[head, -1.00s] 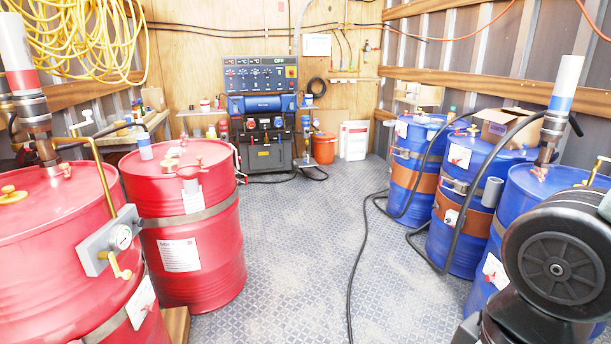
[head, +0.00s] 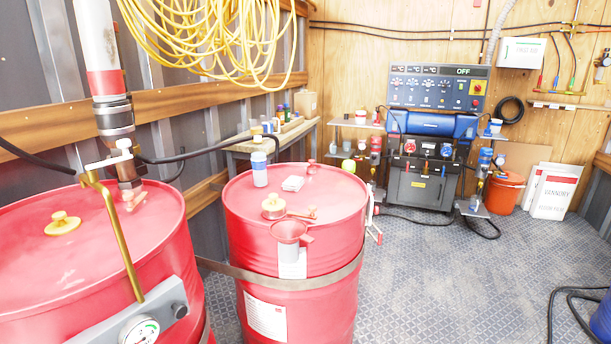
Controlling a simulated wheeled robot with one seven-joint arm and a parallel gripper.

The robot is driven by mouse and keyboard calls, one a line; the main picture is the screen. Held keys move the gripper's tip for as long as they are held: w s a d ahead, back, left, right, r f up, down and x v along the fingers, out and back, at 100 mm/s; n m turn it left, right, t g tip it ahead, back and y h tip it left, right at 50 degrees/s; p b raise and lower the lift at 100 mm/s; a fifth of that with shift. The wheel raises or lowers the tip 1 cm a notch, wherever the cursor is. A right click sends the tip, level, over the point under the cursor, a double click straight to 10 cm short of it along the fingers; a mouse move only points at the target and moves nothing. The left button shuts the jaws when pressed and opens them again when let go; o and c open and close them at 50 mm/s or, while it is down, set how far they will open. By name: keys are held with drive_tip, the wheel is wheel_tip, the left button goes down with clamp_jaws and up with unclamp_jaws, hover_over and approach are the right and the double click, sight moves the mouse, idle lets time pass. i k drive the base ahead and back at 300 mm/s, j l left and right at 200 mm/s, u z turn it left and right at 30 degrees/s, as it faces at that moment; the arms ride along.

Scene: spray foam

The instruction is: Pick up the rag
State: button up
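A small pale folded item (head: 292,183), which looks like the rag, lies on top of the red drum (head: 330,200) in the middle of the head view. It is too small to be sure that it is cloth. A white and blue cup or can (head: 259,169) stands just left of it, and a brass cap (head: 273,206) and a red funnel (head: 290,231) are in front of it. My gripper is not in view.
A nearer red drum (head: 60,245) with a tall pipe and gauge (head: 140,330) stands at left. Behind are a cluttered wooden bench (head: 270,140) and a control machine (head: 425,130). An orange bucket (head: 506,192) stands farther right. The floor (head: 450,290) right of the drums is mostly clear.

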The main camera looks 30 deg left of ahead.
sight(293, 183)
drive_tip(key=i+u, duration=0.1)
drive_tip(key=i, duration=0.45)
drive_tip(key=i+l, duration=0.15)
drive_tip(key=i, duration=0.4)
drive_tip(key=i+u, duration=0.25)
drive_tip(key=u, duration=0.15)
drive_tip(key=i+l+u, duration=0.15)
drive_tip(key=u, duration=0.2)
drive_tip(key=i+l+u, duration=0.15)
drive_tip(key=u, duration=0.25)
drive_tip(key=i+l+u, duration=0.25)
drive_tip(key=u, duration=0.15)
drive_tip(key=i+l+u, duration=0.25)
drive_tip(key=i+u, duration=0.15)
drive_tip(key=i+l+u, duration=0.4)
drive_tip(key=i+l, duration=0.05)
drive_tip(key=i, duration=0.1)
